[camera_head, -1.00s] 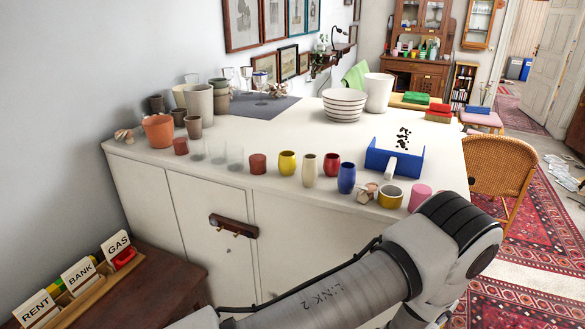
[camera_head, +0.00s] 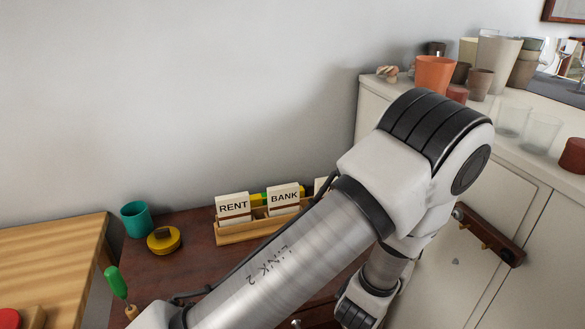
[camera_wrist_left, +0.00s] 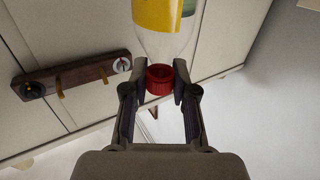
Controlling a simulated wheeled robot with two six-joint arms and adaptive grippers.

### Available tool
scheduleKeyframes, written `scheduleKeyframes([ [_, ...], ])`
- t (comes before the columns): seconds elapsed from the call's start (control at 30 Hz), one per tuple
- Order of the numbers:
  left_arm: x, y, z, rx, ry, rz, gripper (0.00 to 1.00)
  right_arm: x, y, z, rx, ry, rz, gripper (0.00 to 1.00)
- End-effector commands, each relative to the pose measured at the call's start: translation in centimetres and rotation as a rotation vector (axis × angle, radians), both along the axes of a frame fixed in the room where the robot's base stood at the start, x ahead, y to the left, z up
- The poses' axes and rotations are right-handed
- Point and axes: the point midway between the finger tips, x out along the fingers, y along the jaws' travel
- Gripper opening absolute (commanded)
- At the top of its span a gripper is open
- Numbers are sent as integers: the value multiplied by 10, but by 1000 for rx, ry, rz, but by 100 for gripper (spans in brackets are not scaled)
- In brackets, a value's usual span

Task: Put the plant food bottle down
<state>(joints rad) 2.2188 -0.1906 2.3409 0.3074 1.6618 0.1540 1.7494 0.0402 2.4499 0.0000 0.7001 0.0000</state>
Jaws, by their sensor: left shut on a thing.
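The plant food bottle (camera_wrist_left: 165,40) is clear with a yellow and green label and a red cap (camera_wrist_left: 160,79); it shows in the left wrist view, its far end cut off by the top edge. My left gripper (camera_wrist_left: 160,70) is shut on it near the red cap, a finger on each side. In the head view my left arm crosses from the lower left and bends down in front of the cabinet; its gripper and the bottle are out of that picture. My right gripper is not in view.
A dark wooden table holds a teal cup (camera_head: 137,219), a yellow round object (camera_head: 164,240) and a card rack (camera_head: 240,232) marked RENT and BANK. The white cabinet (camera_head: 520,236) at right carries several pots and glasses and a dark hook rail (camera_head: 488,235).

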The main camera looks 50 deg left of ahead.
Motion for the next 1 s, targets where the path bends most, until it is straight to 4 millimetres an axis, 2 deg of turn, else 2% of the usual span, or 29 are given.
scheduleKeyframes([
  [0.17,1,5,3,-3,0,3,0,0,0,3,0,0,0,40],
  [0.27,5,17,2,-7,0,6,0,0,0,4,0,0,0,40],
  [0.57,24,72,-3,-7,-2,8,0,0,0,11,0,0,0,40],
  [0.83,43,129,-8,-2,-3,7,0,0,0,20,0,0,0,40],
  [1.0,52,150,-12,-1,-2,3,0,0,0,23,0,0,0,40],
])
